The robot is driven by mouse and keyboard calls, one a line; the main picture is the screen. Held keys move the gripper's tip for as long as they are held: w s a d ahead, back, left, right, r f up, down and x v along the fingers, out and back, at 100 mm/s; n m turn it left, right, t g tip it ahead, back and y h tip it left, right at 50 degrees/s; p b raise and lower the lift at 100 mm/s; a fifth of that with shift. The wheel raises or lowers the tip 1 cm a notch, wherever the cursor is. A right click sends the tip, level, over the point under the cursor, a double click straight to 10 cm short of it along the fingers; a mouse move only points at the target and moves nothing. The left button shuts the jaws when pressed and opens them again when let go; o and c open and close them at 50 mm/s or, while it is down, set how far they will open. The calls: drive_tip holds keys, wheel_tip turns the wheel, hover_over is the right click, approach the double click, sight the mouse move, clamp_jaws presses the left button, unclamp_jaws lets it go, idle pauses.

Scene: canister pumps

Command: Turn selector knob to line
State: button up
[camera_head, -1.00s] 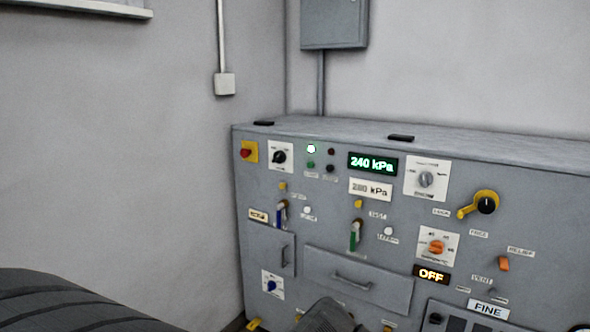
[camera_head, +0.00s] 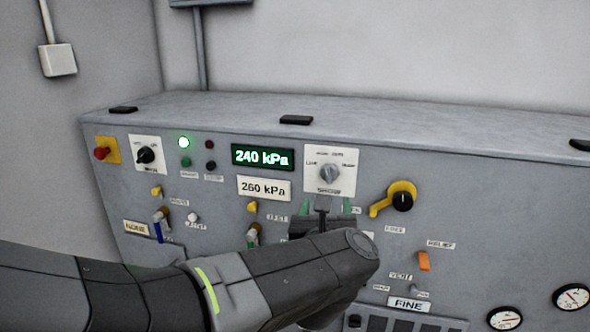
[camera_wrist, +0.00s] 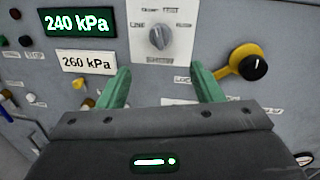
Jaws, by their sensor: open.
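The selector knob (camera_head: 329,173) is a grey knob on a white square plate with small labels around it, right of the green 240 kPa display (camera_head: 262,157). Its plate also shows in the wrist view, where the knob (camera_wrist: 159,37) stands top centre. My gripper (camera_head: 325,207) is just below the plate in the head view. Its two green fingers are spread apart and empty in the wrist view (camera_wrist: 160,88), with the knob above and beyond the gap between them. The fingers appear apart from the knob. The small labels are too blurred to read fully.
A yellow lever with a black hub (camera_head: 402,201) sits right of the selector. A second dial (camera_head: 146,155), a red button (camera_head: 102,153) and a 260 kPa plate (camera_head: 264,188) are to the left. An orange switch (camera_head: 424,261) is lower right. My arm covers the lower panel.

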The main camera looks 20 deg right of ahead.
sight(328, 176)
drive_tip(key=x, duration=1.3)
drive_tip(key=shift+w+d+r, duration=0.1)
drive_tip(key=shift+w+d, duration=0.1)
drive_tip(key=shift+c, duration=0.4)
drive_tip(key=c, duration=0.9)
drive_tip(key=shift+b, duration=0.35)
drive_tip(key=shift+n+b, duration=1.15)
drive_tip(key=shift+n, duration=0.15)
drive_tip(key=shift+a+n+g+b, duration=0.1)
drive_tip(key=shift+n+g+b, duration=0.2)
drive_tip(key=shift+n+b, duration=0.75)
drive_tip(key=n+b, duration=0.1)
drive_tip(key=n, duration=0.4)
drive_tip(key=shift+n+g, duration=0.25)
drive_tip(key=shift+g, duration=0.05)
drive_tip(key=shift+b, duration=0.3)
